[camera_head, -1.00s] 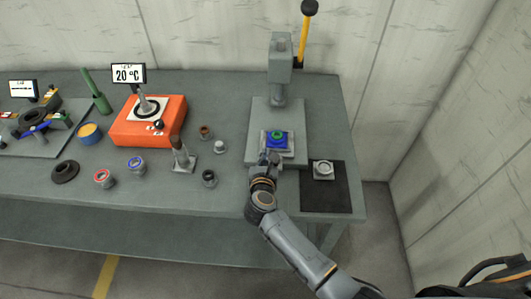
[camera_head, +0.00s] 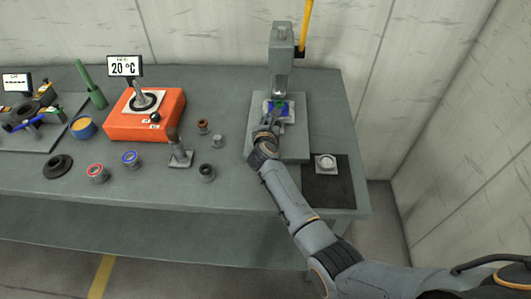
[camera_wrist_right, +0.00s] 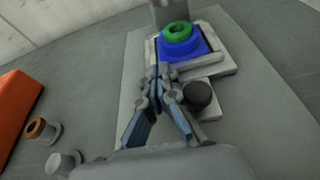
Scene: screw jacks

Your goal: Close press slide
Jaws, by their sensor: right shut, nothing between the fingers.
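The grey press (camera_head: 282,62) stands at the back right of the table, with its base plate (camera_head: 294,148) on the tabletop. The slide (camera_head: 290,119) sits on the base plate under the press head. It carries a blue block (camera_wrist_right: 199,47) with a green ring (camera_wrist_right: 177,32) on top. A dark round knob (camera_wrist_right: 198,95) stands at the slide's front in the wrist view. My right gripper (camera_wrist_right: 160,70) is shut and empty, its fingertips at the slide's front edge beside the knob; contact is hard to tell. My left gripper is not in view.
A black mat (camera_head: 328,188) with a metal ring part (camera_head: 326,163) lies right of the press. An orange heater (camera_head: 146,118) reading 20 °C and several small parts stand to the left. A yellow lever (camera_head: 306,22) rises beside the press head.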

